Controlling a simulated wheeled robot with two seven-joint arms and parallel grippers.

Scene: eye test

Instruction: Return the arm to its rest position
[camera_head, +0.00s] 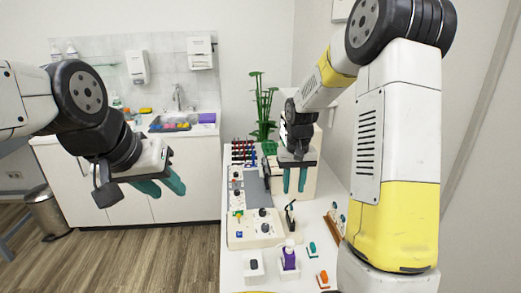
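My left gripper (162,186) hangs over the floor at the left, in front of the white sink counter. Its two teal fingers are apart with nothing between them. My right gripper (294,181) points down above the white table (235,273). Its two teal fingers are parallel with a gap between them, and I see nothing held. My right arm comes in from the right and hides part of the table's right side.
A green plant (263,105) stands behind. A bin (45,213) is at the left.

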